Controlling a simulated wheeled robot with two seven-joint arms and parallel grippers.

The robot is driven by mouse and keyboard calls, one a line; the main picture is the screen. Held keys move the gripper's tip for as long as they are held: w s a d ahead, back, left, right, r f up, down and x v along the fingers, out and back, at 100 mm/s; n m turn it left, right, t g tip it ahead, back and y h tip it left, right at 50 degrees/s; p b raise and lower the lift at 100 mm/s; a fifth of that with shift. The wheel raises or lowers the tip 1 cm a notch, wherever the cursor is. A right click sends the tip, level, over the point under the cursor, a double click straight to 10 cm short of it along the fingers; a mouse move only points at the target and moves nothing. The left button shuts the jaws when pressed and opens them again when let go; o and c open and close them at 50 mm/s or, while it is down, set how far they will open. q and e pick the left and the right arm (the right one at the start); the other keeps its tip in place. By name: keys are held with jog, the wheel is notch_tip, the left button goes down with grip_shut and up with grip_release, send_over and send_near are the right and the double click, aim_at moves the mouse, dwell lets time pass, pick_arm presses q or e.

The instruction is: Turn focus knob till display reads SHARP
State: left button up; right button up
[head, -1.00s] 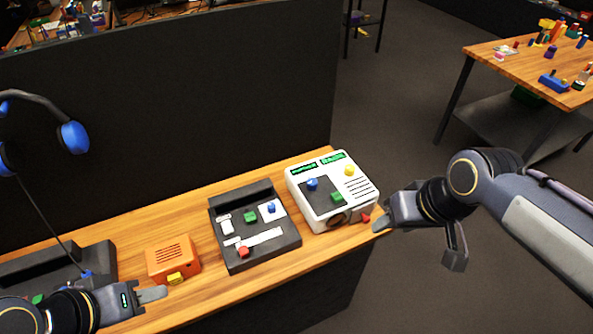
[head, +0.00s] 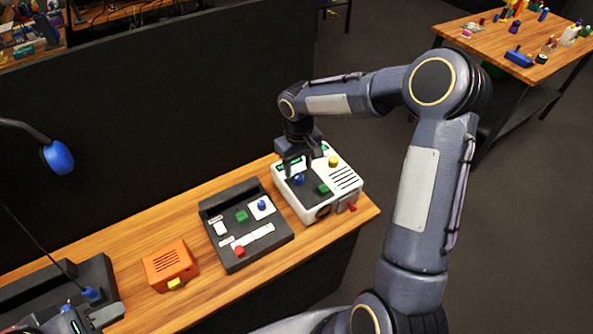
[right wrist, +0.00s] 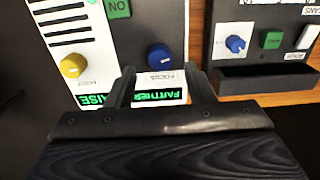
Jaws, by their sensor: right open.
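The white panel box (head: 338,200) sits at the right end of the wooden counter. It has a blue knob (head: 299,180) and a yellow knob (head: 333,161). In the right wrist view, the blue knob (right wrist: 160,57) has a small label that looks like FOCUS, upside down. The green display (right wrist: 160,98) beside it reads FARTHER. A second display (right wrist: 93,100), partly hidden, seems to read RAISE. My right gripper (head: 297,168) is open above the blue knob, its fingers pointing down on either side; contact is unclear. My left gripper (head: 100,316) is at the bottom left, away from the panel.
A dark control panel (head: 262,248) with small controls stands just left of the white box. An orange speaker box (head: 168,262) is further left. A dark partition (head: 170,100) rises behind the counter. A red piece (head: 352,208) sticks out at the white box's front right.

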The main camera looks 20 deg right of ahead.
aim_at(299, 176)
jog(key=shift+f, duration=1.8)
jog(key=c, duration=1)
